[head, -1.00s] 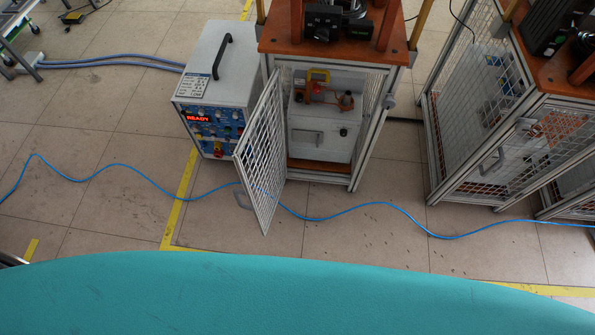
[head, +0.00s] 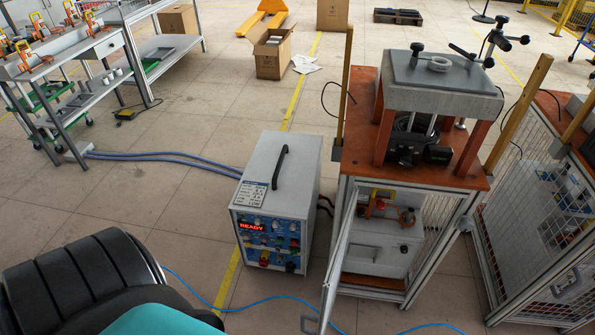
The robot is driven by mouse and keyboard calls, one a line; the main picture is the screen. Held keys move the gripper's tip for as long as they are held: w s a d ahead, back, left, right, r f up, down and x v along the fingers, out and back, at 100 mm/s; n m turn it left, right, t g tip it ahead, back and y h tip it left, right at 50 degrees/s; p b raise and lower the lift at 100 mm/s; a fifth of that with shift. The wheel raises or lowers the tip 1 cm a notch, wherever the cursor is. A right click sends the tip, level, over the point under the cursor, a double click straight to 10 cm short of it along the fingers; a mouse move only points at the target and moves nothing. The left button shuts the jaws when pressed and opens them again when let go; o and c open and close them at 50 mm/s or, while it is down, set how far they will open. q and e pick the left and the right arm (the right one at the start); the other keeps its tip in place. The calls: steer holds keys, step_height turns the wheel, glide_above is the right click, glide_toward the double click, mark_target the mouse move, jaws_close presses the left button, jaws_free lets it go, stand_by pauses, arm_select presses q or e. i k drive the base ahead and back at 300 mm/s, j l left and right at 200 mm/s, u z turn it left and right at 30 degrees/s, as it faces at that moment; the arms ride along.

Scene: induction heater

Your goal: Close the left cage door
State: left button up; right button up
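The left cage door (head: 338,262) stands open in the head view. It is hinged at the left front post of the left cage (head: 420,262) and swings out toward me, seen nearly edge-on. Neither of my grippers is in view. A black part of my body and a teal part fill the lower left.
A heater unit (head: 274,212) reading READY stands just left of the open door. A blue cable (head: 262,301) runs along the floor in front. A second cage (head: 545,235) stands at the right.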

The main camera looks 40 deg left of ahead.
mark_target(325, 286)
steer(key=k+j, duration=0.1)
steer(key=j, duration=0.3)
steer(key=k+j, duration=0.15)
steer(key=j, duration=0.25)
steer(key=k+j, duration=0.1)
steer(key=j, duration=0.3)
steer(key=i+j+z, duration=0.2)
steer(key=k+l, duration=0.05)
steer(key=l, duration=0.05)
